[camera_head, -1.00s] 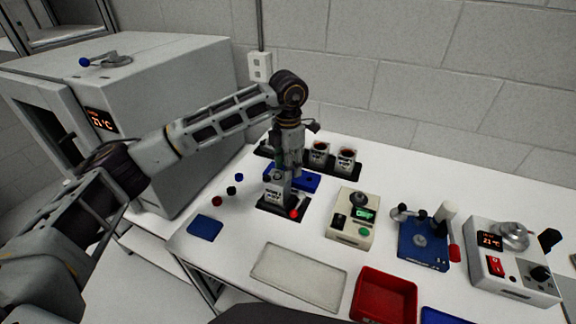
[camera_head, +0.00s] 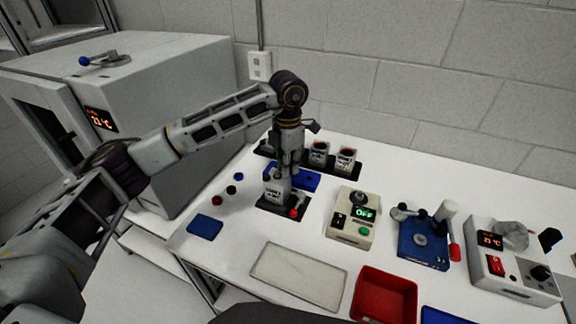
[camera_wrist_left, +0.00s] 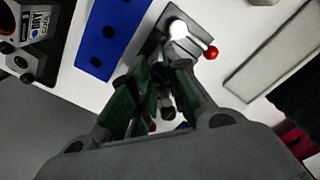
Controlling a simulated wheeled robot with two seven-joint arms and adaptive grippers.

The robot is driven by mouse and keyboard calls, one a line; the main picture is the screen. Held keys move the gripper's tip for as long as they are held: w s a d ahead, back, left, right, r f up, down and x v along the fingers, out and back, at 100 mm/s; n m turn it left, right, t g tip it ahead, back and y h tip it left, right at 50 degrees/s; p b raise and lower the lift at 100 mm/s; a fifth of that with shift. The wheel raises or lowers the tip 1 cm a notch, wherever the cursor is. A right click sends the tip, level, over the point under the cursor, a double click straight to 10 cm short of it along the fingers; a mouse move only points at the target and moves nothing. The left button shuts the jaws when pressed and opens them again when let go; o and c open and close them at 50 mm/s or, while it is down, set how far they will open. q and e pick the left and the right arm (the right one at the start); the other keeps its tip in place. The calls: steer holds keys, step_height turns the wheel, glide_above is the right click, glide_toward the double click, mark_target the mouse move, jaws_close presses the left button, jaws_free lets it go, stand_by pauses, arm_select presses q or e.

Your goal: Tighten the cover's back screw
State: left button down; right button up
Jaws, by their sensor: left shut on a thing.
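The servo unit, a light housing with a printed label (camera_head: 273,190), stands upright in a dark fixture (camera_head: 270,207) near the left of the table. The fixture has a red-knobbed lever (camera_head: 294,213), whose red ball also shows in the left wrist view (camera_wrist_left: 211,52). My left gripper (camera_head: 286,172) points down right at the housing. In the left wrist view its green-padded fingers (camera_wrist_left: 158,92) are close together on a small dark cylindrical part. The fingers hide most of that part, the cover and its back screw, so I cannot tell their exact contact. My right gripper is out of view.
A boxed tester (camera_head: 350,228) stands to the right. Several small coloured pieces and a blue pad (camera_head: 205,227) lie left. A pale mat (camera_head: 300,275) is in front.

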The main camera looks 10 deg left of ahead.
arm_select(q)
steer(key=shift+m+b, duration=0.45)
steer(key=shift+m, duration=0.55)
steer(key=shift+m+b, duration=0.3)
steer(key=c, duration=1.8)
jaws_free()
steer(key=o, duration=0.3)
steer(key=shift+o, duration=0.9)
steer(key=shift+r, duration=0.65)
step_height(320, 180, up, 11)
steer(key=shift+f, duration=0.15)
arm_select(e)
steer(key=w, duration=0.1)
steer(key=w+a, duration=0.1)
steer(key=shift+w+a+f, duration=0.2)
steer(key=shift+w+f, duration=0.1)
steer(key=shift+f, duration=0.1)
